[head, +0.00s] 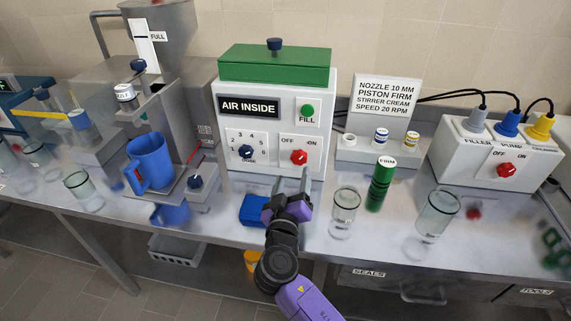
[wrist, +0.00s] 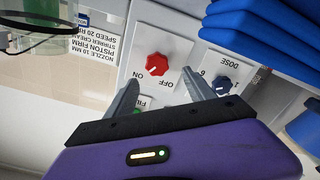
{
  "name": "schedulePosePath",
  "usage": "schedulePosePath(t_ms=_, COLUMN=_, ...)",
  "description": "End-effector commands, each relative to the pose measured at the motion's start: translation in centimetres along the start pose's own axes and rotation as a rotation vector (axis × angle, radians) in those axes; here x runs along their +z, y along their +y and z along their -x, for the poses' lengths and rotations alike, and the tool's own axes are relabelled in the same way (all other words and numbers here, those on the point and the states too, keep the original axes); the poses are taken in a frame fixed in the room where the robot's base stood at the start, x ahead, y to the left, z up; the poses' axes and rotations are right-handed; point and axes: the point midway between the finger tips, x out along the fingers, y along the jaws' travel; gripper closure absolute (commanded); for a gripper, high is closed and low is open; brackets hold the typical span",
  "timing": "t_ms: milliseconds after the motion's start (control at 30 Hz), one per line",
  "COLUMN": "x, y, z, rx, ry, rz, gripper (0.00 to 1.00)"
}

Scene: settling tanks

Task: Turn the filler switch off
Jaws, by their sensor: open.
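The filler is a white box (head: 232,183) with a green lid and an AIR INSIDE sign. Its red switch knob (head: 299,157) sits low on the right of the front, between OFF and ON labels. The same red knob (wrist: 157,66) shows upside down in the wrist view; I cannot tell which label it points to. My gripper (head: 292,193) is in front of and below the knob in the head view. In the wrist view my gripper (wrist: 163,95) is open and empty, its fingers spread on either side of the knob's line, apart from it.
A blue dose dial (head: 246,152) is left of the knob, a green FILL button (head: 308,110) above it. Another red OFF/ON switch (head: 505,170) is on the plug box at far right.

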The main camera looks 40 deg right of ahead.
Motion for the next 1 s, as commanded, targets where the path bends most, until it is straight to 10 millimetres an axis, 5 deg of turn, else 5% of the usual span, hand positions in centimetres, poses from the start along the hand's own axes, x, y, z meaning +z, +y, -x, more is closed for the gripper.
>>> schedulePosePath(t_ms=167, x=0.2, y=0.6, z=-0.8, rx=0.019, ry=-0.013, rz=-0.039, gripper=0.37)
schedulePosePath(t_ms=600, x=0.2, y=0.6, z=-6.8, rx=0.016, ry=-0.012, rz=-0.038, gripper=0.37)
schedulePosePath(t_ms=1000, x=0.3, y=0.5, z=-7.8, rx=0.013, ry=-0.012, rz=-0.037, gripper=0.37)
